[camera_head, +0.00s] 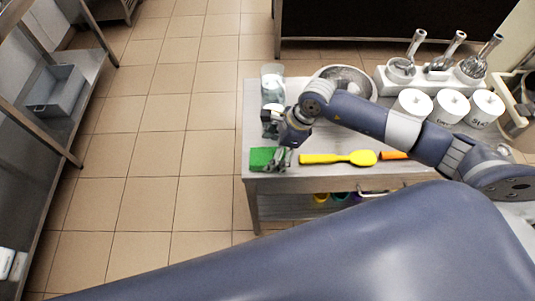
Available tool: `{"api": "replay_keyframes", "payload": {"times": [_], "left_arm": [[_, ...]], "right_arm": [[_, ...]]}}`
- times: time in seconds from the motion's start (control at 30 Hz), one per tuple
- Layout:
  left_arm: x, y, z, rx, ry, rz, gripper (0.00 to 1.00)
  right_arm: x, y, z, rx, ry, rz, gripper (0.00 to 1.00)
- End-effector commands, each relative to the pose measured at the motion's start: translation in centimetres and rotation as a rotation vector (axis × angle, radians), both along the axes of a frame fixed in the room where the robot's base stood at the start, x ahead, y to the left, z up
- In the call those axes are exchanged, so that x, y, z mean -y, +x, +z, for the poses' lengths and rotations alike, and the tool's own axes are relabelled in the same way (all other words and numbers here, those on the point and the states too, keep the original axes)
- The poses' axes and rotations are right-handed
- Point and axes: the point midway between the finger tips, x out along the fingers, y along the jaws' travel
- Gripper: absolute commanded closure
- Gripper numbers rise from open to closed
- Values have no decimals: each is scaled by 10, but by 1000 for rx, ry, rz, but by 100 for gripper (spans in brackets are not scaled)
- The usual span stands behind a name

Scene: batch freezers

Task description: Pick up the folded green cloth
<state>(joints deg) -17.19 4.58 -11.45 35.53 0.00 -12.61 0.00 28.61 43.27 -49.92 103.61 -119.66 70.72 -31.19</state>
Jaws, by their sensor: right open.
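The folded green cloth (262,158) lies on the left front corner of the metal table (329,174). My right arm reaches in from the right across the table. Its gripper (281,160) points down at the right end of the cloth, and its fingers cover part of that end. The gripper is open; whether its fingers touch the cloth is too small to tell. My left gripper is not in view.
A yellow spatula (338,158) and an orange-handled tool (394,155) lie right of the cloth. Behind are a clear container (272,78), a metal bowl (345,75), white tubs (452,106) and metal tools in a holder. Tiled floor at left is free.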

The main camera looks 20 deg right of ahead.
Motion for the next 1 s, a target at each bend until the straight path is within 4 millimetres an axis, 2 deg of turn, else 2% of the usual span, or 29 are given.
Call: {"api": "replay_keyframes", "payload": {"times": [0.03, 0.2, 0.43, 0.47, 0.67, 0.77, 0.8, 1.0], "left_arm": [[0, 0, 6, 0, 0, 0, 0], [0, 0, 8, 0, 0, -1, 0], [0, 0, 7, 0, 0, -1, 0], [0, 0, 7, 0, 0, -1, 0], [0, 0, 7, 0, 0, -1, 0], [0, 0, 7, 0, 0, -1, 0], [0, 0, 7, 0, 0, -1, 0], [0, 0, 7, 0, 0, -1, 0]], "right_arm": [[-3, 0, -4, -3, 2, -2, 20], [-9, 2, -19, -1, 2, -1, 20], [-9, 2, -21, 1, 1, 0, 20], [-9, 2, -21, 1, 1, 0, 22], [-9, 2, -21, 0, 1, -1, 67], [-9, 2, -21, 0, 1, -1, 67], [-9, 2, -21, 0, 1, -1, 71], [-9, 2, -21, 0, 1, -1, 71]]}}
